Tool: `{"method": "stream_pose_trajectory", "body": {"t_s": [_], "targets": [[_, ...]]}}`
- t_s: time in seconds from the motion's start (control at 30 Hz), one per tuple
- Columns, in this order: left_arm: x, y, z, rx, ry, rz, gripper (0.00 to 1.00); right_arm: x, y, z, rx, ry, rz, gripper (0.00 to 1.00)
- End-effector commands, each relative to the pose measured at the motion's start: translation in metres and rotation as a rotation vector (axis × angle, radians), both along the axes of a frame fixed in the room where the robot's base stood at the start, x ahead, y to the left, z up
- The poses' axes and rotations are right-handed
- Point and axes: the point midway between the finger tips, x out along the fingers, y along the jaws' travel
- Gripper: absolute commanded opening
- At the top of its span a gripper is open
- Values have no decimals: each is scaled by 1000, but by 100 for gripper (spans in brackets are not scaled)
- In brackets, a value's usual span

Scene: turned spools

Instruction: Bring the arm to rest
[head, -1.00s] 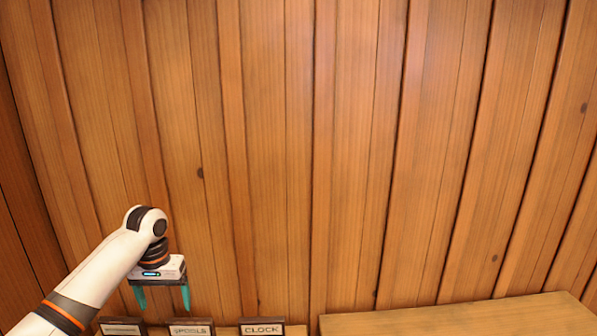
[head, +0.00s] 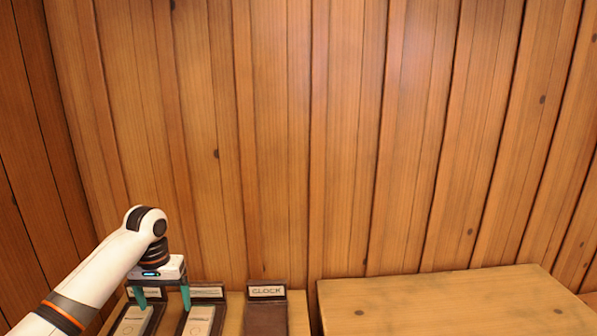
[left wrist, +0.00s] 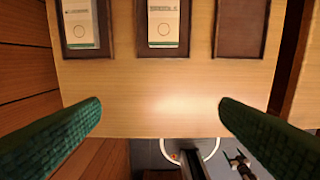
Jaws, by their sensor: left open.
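My left arm comes in from the left in the head view. Its gripper (head: 163,297) is open, with two teal fingers pointing down and nothing between them. In the head view the fingers overlap the left part of a light wooden surface. In the left wrist view the spread fingers (left wrist: 160,112) frame bare wood at its front edge, and all the trays are beyond them. My right gripper does not show.
A left tray (head: 155,322) and a middle tray (head: 180,327) each hold a pale labelled item. The tray labelled CLOCK (head: 266,318) looks empty. A wooden block or tabletop (head: 450,300) is at the right. Plank walls stand behind.

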Motion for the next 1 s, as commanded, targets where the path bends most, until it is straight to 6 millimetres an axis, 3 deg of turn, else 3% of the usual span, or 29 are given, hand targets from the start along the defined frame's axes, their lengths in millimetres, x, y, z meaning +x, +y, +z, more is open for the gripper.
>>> {"method": "stream_pose_trajectory", "body": {"t_s": [0.37, 0.57, 0.77, 1.0], "targets": [[-23, -35, -52, 1, -7, -114, 85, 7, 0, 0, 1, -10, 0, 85], [-49, -64, -91, -13, -24, -201, 85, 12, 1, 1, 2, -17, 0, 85], [-97, -102, -141, -49, -63, -305, 85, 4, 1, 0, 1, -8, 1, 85], [-186, -139, -183, -112, -162, -373, 85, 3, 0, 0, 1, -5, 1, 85]]}}
